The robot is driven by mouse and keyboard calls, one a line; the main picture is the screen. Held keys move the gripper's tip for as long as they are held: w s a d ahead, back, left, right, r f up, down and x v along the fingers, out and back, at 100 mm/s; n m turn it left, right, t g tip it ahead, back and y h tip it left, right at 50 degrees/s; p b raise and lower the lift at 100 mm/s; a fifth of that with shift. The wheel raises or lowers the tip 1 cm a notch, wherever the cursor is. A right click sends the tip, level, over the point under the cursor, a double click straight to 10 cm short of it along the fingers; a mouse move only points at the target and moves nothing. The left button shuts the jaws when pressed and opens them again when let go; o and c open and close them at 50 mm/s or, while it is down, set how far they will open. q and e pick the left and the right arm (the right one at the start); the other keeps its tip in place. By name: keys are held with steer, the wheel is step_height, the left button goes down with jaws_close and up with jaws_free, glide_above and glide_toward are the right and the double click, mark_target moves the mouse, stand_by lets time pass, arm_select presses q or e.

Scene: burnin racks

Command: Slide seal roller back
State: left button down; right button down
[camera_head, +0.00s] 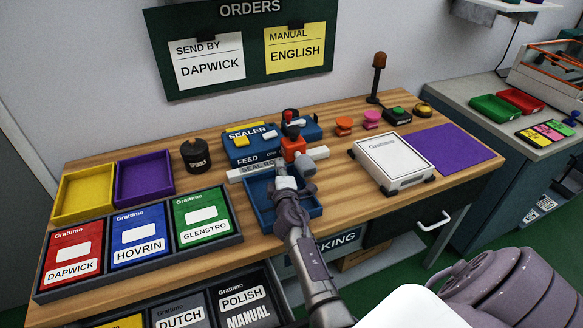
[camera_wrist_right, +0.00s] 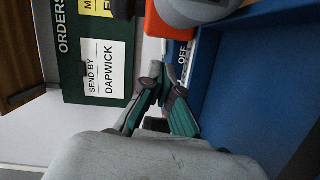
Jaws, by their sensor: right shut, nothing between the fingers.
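The blue sealer (camera_head: 241,151) stands at the back middle of the table, with "SEALER", "FEED" and "OFF" markings. An orange block (camera_head: 293,147) sits at its front right on a pale rail (camera_head: 316,153), with a rounded grey part beside it (camera_head: 306,164) that looks like the seal roller. In the wrist view the orange block (camera_wrist_right: 168,18) and a grey rounded part (camera_wrist_right: 205,10) show at the top. My right gripper (camera_wrist_right: 164,78) is shut and empty, just in front of the block; contact cannot be told. My left gripper is not in view.
A blue open tray (camera_head: 262,212) lies in front of the sealer, partly under my right arm. A black weight (camera_head: 195,154) stands to the left, a white Grattimo box (camera_head: 393,163) to the right. Red, blue and green cartons fill a rack (camera_head: 140,274) at front left.

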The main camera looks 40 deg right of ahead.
steer(key=d, duration=0.1)
steer(key=s+d, duration=0.1)
steer(key=shift+s+d, duration=0.3)
steer(key=shift+w+d+f, duration=0.1)
steer(key=shift+d+f, duration=0.1)
steer(key=shift+f, duration=0.05)
steer(key=shift+r, duration=0.1)
steer(key=d, duration=0.2)
steer(key=s+d, duration=0.1)
steer(key=d, duration=0.2)
steer(key=s+d, duration=0.1)
steer(key=d, duration=0.2)
steer(key=shift+p, duration=0.4)
steer(key=shift+a, duration=0.15)
steer(key=shift+r, duration=0.1)
